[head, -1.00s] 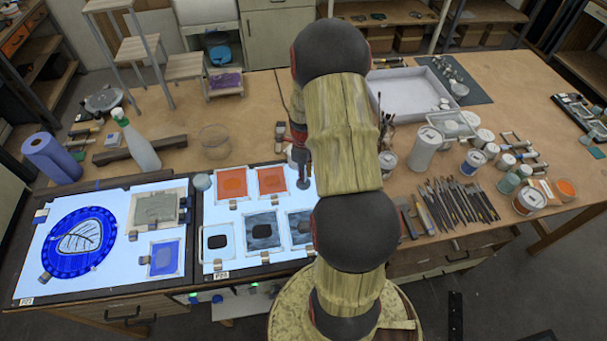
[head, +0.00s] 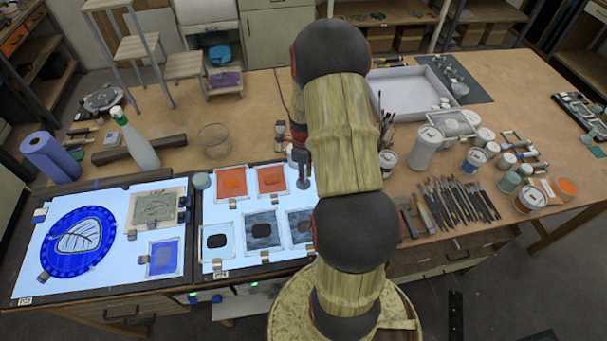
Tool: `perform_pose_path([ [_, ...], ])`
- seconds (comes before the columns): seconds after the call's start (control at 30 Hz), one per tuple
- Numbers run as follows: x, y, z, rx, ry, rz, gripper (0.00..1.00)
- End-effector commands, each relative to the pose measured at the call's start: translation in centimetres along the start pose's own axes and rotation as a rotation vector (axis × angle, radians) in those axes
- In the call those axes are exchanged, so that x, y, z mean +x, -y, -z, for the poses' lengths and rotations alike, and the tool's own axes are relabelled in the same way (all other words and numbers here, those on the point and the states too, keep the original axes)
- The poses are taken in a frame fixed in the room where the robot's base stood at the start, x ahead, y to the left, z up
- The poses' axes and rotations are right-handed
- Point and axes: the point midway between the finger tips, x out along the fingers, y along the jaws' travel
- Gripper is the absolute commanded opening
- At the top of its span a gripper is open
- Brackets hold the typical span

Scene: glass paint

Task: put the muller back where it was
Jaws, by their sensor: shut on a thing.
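My gripper (head: 299,156) is mostly hidden behind my own arm; only its left side shows, above the back right of the right light panel (head: 262,222). It is shut on the muller (head: 303,179), a small grey piece that shows just below it, close over the panel's lit surface. I cannot tell whether the muller touches the panel. A small upright tool with a dark top (head: 280,131) stands on the table just behind the panel, left of my arm.
Orange glass squares (head: 232,182) and grey painted panes (head: 262,230) lie on the panel. A clear bowl (head: 214,138) and spray bottle (head: 136,138) stand behind to the left. Jars, brushes (head: 455,203) and a white tray (head: 412,92) fill the right. Bare table shows behind the bowl.

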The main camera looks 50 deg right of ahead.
Motion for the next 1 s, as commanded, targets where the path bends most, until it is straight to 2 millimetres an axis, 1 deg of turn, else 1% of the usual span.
perform_pose_path([
  [0.77, 0.62, 0.02, -0.02, 0.000, 0.000, 0.000, 0.00],
  [0.8, 0.59, 0.03, -0.02, 0.000, 0.000, 0.001, 0.20],
  [1.0, 0.58, 0.01, -0.01, 0.000, 0.000, 0.000, 0.31],
])
